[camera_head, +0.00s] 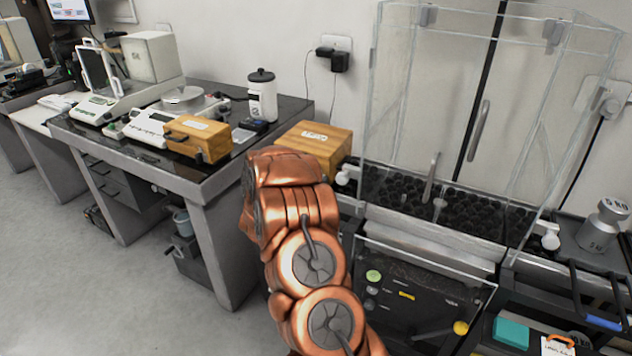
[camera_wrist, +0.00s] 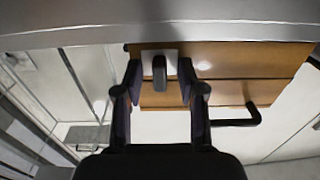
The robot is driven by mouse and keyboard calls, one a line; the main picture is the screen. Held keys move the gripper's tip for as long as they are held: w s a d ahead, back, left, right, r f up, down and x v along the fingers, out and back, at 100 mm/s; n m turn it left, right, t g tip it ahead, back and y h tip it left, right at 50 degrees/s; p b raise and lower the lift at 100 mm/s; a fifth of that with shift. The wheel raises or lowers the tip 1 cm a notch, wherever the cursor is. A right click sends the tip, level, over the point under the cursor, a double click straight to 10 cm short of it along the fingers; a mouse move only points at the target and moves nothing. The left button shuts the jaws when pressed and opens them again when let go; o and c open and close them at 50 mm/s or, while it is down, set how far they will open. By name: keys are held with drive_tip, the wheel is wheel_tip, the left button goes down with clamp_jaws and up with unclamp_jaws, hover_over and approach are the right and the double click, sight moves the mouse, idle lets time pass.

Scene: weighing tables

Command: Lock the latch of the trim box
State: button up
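A wooden box (camera_head: 318,142) with a white label on its lid stands just left of the glass enclosure, partly hidden by my arm; I take it as the trim box. Its wooden front (camera_wrist: 235,88) fills the upper middle of the wrist view, with a dark latch lever (camera_wrist: 159,74) on a pale plate and a black bent handle (camera_wrist: 240,117) to the right. My gripper (camera_wrist: 160,88) is open, its two fingers on either side of the latch lever. Gaps show beside the lever; depth is hard to tell. My arm hides the gripper and latch in the head view.
A second wooden box (camera_head: 197,138) with a dark front handle sits on the left table (camera_head: 185,174) beside scales and a white bottle (camera_head: 262,95). The glass enclosure (camera_head: 410,100) stands close on the right. Open floor (camera_head: 60,270) lies at left.

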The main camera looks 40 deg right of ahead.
drive_tip(key=shift+a, duration=0.1)
drive_tip(key=v, duration=1.2)
idle(0.5)
